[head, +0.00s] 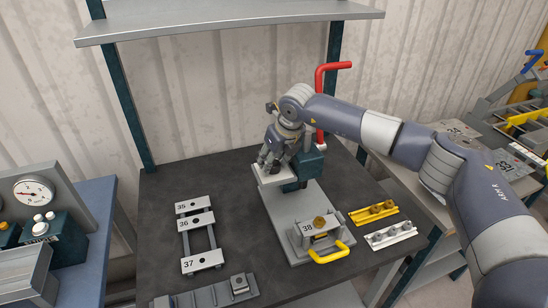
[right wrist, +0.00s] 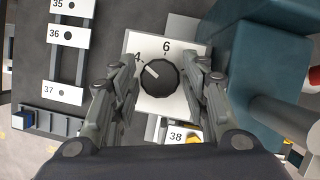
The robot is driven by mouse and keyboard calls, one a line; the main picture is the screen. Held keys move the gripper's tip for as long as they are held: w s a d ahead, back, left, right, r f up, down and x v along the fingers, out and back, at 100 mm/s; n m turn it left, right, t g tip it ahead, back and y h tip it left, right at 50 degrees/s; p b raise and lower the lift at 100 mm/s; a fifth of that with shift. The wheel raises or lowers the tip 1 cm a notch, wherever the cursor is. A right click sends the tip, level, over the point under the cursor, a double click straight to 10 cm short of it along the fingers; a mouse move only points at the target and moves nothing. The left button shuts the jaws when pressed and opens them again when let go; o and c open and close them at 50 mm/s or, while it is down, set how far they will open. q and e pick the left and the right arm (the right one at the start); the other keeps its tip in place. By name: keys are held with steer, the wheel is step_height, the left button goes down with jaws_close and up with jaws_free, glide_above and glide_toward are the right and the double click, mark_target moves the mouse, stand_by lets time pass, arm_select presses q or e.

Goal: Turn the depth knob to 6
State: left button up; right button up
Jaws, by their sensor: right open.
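The depth knob (right wrist: 160,80) is a dark round knob on a white dial plate (right wrist: 133,42), seen in the right wrist view. The numbers 4 and 6 show on the plate, 4 at the knob's upper left and 6 above it. The knob's white pointer mark aims up and left, towards 4. My right gripper (right wrist: 160,86) is open, with one finger on each side of the knob; I cannot tell whether they touch it. In the head view my right gripper (head: 270,157) is over the white plate and hides the knob. My left gripper is not in view.
A teal block (head: 309,163) and a red lever (head: 320,100) stand beside the dial. A fixture marked 38 with a yellow handle (head: 329,254) is in front. A rack (head: 188,240) marked 35 to 37 lies left. Yellow (head: 374,212) and white (head: 391,235) strips lie right.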

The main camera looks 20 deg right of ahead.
steer(key=c, duration=0.8)
steer(key=shift+o, duration=0.2)
